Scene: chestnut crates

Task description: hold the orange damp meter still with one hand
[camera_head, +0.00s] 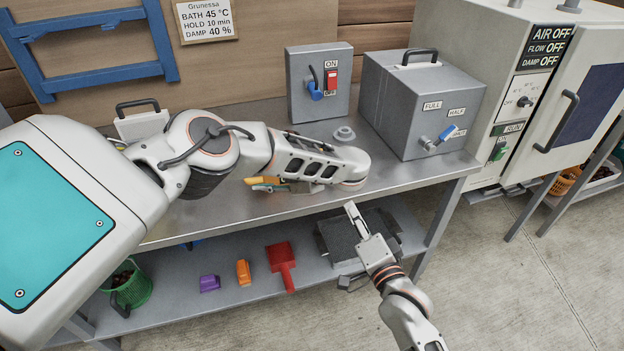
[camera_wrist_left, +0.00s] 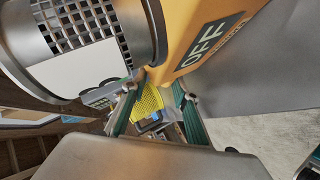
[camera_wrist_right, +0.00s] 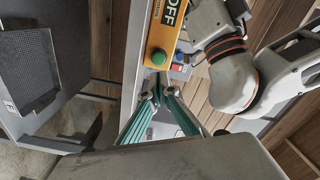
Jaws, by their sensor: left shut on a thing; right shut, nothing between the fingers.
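The orange damp meter (camera_head: 262,180) shows only in part under my left forearm, by the table's front edge. In the left wrist view the meter (camera_wrist_left: 212,35) looms close, with OFF on its dark display. In the right wrist view the meter (camera_wrist_right: 165,32) shows OFF and a green button. My left gripper (camera_wrist_left: 155,84) is shut on the meter; the exact contact is partly hidden. My right gripper (camera_head: 350,206) is shut and empty, in front of the table edge, to the right of the meter and apart from it. It also shows in the right wrist view (camera_wrist_right: 160,88).
The metal table (camera_head: 400,185) carries a switch box (camera_head: 303,90) and a grey box with a lever (camera_head: 405,95). A cabinet (camera_head: 510,60) stands at the right. The lower shelf (camera_head: 225,305) holds a green basket (camera_head: 138,290), a red scoop (camera_head: 281,262) and small coloured items.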

